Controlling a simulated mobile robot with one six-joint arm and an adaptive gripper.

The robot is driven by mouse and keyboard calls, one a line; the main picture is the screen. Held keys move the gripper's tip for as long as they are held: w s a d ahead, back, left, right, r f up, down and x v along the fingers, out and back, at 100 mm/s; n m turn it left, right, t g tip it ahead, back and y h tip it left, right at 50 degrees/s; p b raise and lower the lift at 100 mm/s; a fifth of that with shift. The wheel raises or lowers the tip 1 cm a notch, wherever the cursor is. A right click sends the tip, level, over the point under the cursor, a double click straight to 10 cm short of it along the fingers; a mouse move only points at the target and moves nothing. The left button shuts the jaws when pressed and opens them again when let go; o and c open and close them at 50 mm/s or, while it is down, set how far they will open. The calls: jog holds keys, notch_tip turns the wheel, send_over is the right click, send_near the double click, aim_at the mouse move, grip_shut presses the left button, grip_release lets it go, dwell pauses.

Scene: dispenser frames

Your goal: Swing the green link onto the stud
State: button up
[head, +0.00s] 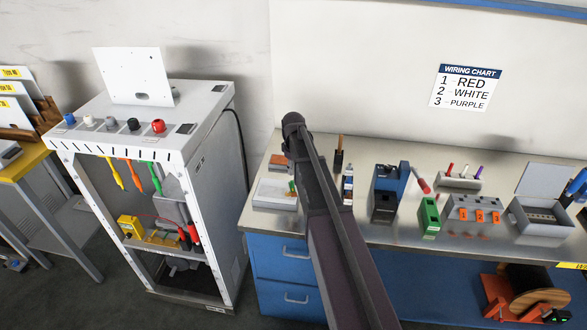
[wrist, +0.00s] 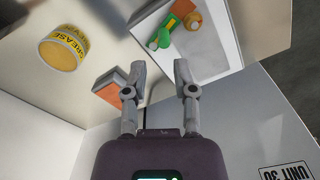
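The green link (wrist: 165,32) lies on a pale plate (wrist: 215,60) in the wrist view, with a rounded green end. A brass-coloured round stud (wrist: 193,20) stands close beside it; the link appears to lie apart from the stud. In the head view the plate (head: 268,197) is at the left end of the bench, with a bit of green link (head: 292,186) beside my arm. My gripper (wrist: 160,72) is open and empty, its fingers pointing toward the plate but short of the link. In the head view my arm hides the gripper.
A yellow grease tin (wrist: 62,52) and an orange-and-grey block (wrist: 118,90) lie near the plate. A grey cabinet (head: 215,180) stands left of the bench. Blue (head: 388,190) and green (head: 429,215) fixtures stand right of my arm.

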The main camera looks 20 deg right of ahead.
jog(key=shift+r+p, duration=3.15)
jog(key=shift+r, duration=0.3)
jog(key=s+a+f+m+b, duration=0.1)
jog(key=s+a+m, duration=0.1)
jog(key=s, duration=0.6)
jog(key=s+a+f+m+b, duration=0.2)
jog(key=s+a, duration=0.2)
jog(key=s, duration=0.4)
jog(key=s+a+f+m+b, duration=0.1)
jog(key=s+a, duration=0.3)
jog(key=s, duration=0.5)
jog(key=shift+f+m+b, duration=0.3)
jog(key=shift+m+b, duration=0.05)
jog(key=shift+m, duration=0.35)
jog(key=shift+o, duration=1.4)
jog(key=shift+d, duration=0.1)
jog(key=w+d+r+n+p, duration=0.2)
jog(key=w+d, duration=0.2)
jog(key=w, duration=0.8)
jog(key=w+d+r+n+p, duration=0.1)
jog(key=w+d, duration=0.4)
jog(key=w, duration=0.8)
jog(key=shift+d+r+n+p, duration=0.15)
jog(key=shift+r+n+p, duration=0.25)
jog(key=shift+r+p, duration=0.3)
jog(key=shift+f, duration=0.1)
